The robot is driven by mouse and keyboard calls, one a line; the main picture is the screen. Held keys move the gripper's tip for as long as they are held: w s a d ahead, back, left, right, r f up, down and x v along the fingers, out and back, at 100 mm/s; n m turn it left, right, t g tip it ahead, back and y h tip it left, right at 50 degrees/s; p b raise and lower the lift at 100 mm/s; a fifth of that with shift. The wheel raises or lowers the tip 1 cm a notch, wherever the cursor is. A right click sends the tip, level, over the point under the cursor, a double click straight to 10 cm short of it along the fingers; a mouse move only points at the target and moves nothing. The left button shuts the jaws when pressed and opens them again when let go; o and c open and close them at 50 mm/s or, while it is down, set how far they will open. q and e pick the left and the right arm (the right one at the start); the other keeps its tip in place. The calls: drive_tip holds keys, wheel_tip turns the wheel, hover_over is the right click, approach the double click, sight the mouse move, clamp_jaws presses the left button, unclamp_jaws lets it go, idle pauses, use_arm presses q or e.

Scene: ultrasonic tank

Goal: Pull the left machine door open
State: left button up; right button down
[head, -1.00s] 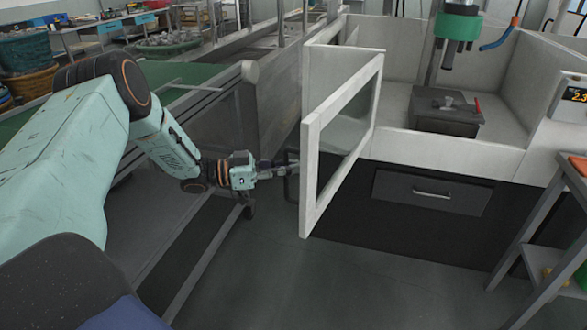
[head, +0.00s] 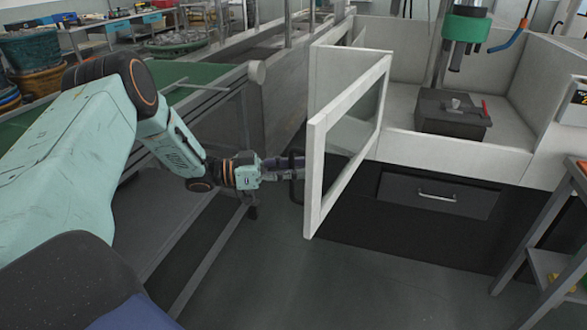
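The left machine door (head: 314,178) is a white-framed panel with a window. It stands swung outward from the machine, its free edge toward me. My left gripper (head: 290,168) is at the left, outer face of this door, by a dark handle (head: 298,188). Its dark fingers overlap the dark handle, so I cannot tell whether they are closed on it. My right gripper is not in view.
The white machine enclosure (head: 450,152) has a dark block (head: 440,118) inside and a drawer (head: 437,195) below. A green conveyor (head: 195,95) runs at the left. A grey shelf cart (head: 545,225) stands at the right. The floor before the door is clear.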

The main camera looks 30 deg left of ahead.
use_arm(q)
drive_tip(key=v, duration=1.2)
drive_tip(key=shift+s, duration=0.2)
